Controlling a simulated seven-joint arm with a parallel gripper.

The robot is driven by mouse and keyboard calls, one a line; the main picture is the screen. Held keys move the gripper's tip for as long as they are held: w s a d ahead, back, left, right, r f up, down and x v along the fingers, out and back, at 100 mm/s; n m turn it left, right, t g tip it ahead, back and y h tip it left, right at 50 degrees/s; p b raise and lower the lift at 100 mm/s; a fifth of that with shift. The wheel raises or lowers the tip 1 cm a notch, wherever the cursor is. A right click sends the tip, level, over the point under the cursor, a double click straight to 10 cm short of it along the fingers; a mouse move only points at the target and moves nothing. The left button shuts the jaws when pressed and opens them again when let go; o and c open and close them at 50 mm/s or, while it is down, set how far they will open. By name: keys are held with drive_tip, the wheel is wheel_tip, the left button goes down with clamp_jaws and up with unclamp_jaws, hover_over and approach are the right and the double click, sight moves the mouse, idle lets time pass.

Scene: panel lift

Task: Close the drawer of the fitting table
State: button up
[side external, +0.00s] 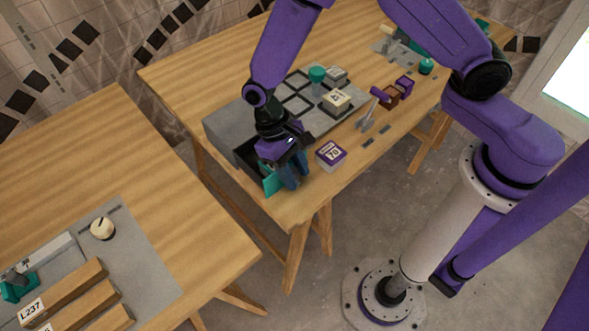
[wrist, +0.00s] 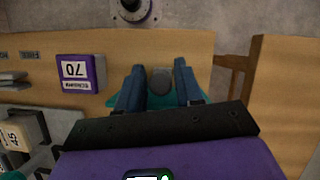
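The fitting table (side external: 222,124) is a grey unit on the wooden bench, with a dark open drawer (side external: 247,157) at its near end. The drawer's teal front (side external: 270,184) stands out from the unit and is partly hidden by my gripper. My gripper (side external: 292,181) is low over the drawer front. In the wrist view my gripper's blue fingers (wrist: 160,72) are apart, one on each side of a grey knob (wrist: 159,82) on the teal front (wrist: 162,102). A gap shows between the knob and each finger. Most of the drawer's inside is hidden.
A purple-and-white box marked 70 (side external: 331,154) stands close beside my gripper, also in the wrist view (wrist: 82,74). A labelled block (side external: 336,102) and a teal-topped piece (side external: 317,76) sit on the unit. A grey lever (side external: 368,120) stands nearby. Another bench (side external: 130,150) is at left.

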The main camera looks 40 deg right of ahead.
drive_tip(key=shift+c, duration=0.4)
clamp_jaws()
drive_tip(key=w, duration=1)
drive_tip(key=shift+w, duration=0.5)
drive_tip(key=shift+o, duration=0.4)
unclamp_jaws()
drive_tip(key=v, duration=1.7)
drive_tip(key=shift+r, duration=0.2)
drive_tip(key=shift+a, duration=0.1)
